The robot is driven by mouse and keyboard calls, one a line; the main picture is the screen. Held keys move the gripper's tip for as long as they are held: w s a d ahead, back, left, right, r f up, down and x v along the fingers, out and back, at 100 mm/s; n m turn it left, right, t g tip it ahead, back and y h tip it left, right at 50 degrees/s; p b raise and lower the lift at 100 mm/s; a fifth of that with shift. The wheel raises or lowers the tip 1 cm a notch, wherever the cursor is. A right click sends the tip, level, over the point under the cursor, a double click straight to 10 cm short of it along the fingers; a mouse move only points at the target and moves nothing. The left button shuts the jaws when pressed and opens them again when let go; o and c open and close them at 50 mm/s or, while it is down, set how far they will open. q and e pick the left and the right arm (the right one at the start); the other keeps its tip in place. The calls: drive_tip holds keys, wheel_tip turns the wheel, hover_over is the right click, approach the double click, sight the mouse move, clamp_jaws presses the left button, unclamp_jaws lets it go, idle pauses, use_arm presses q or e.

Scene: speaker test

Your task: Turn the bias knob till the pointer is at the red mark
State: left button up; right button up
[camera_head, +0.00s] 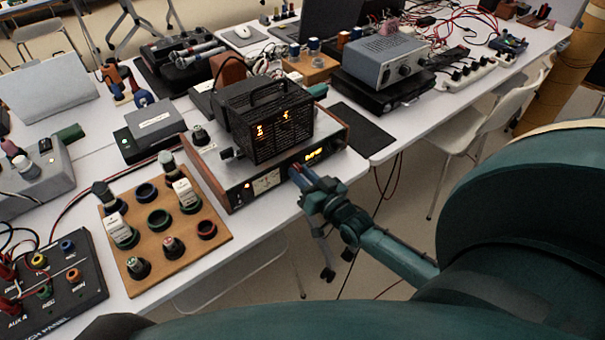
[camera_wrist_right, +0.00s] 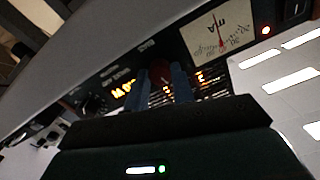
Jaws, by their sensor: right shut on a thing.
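My right gripper (camera_head: 298,172) is at the front panel of a wood-sided amplifier (camera_head: 225,198). The fingers cover most of the knob in the head view. I cannot make out its pointer or a red mark clearly. A meter (camera_wrist_right: 218,34) marked mA with a red needle is beside the knob; it also shows in the head view (camera_head: 266,183). My left gripper is not in view.
Another dark knob (camera_wrist_right: 95,103) is on the panel. A wooden board (camera_head: 185,250) with cups stands left, near a black patch panel (camera_head: 75,300). Floor is open before the table edge.

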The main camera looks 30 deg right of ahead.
idle(0.4)
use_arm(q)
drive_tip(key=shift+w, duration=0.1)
use_arm(e)
drive_tip(key=o, duration=1)
drive_tip(key=s, duration=0.8)
drive_tip(key=s+d, duration=0.1)
drive_tip(key=s, duration=0.4)
drive_tip(key=shift+s, duration=0.1)
drive_tip(key=shift+a, duration=0.1)
